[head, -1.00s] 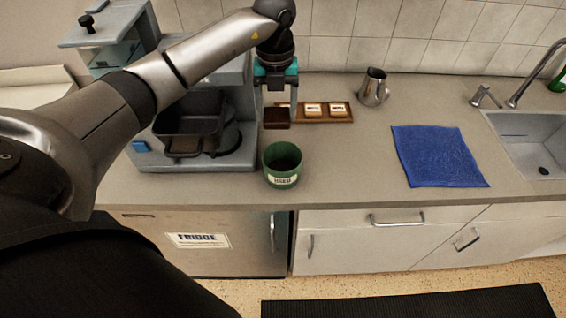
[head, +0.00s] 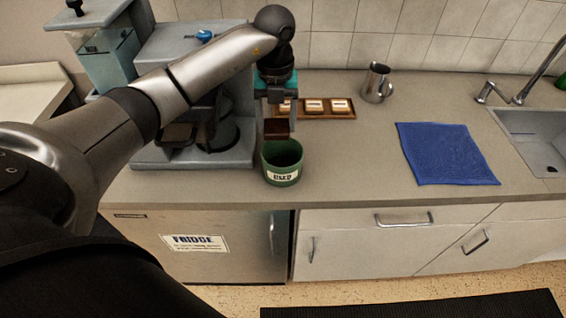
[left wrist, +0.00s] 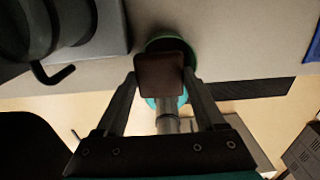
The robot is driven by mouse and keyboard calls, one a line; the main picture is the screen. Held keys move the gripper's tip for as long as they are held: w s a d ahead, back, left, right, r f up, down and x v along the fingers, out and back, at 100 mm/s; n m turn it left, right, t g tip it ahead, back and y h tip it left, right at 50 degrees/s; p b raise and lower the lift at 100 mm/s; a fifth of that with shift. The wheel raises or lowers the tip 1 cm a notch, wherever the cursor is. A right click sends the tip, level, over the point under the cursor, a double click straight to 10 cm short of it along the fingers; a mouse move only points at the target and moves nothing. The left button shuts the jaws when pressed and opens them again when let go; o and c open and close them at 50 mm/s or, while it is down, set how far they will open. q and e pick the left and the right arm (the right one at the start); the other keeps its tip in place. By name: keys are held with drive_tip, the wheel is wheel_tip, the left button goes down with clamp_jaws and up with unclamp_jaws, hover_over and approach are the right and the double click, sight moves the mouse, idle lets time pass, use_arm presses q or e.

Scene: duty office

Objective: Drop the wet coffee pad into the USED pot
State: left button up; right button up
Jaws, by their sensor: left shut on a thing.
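The wet coffee pad (head: 277,129) is a dark brown square block between the fingers of my left gripper (head: 278,122). The gripper is shut on it and holds it upright above the back part of the pot's mouth. The USED pot (head: 282,174) is a green round pot with a white label, standing on the counter near its front edge. In the left wrist view the pad (left wrist: 160,76) sits between the fingertips and covers much of the green pot (left wrist: 168,42). My right gripper is not in view.
A grey coffee machine (head: 190,152) stands close left of the pot. Behind the pot is a wooden tray (head: 327,114) with several pale-topped pads. A steel jug (head: 377,83), a blue cloth (head: 447,153) and a sink (head: 540,140) lie to the right. The counter between pot and cloth is clear.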

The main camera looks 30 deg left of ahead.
use_arm(q)
drive_tip(key=o, duration=1.3)
wheel_tip(320, 180, up, 15)
drive_tip(key=shift+r+p, duration=0.1)
drive_tip(key=shift+p, duration=0.65)
drive_tip(key=shift+d, duration=0.1)
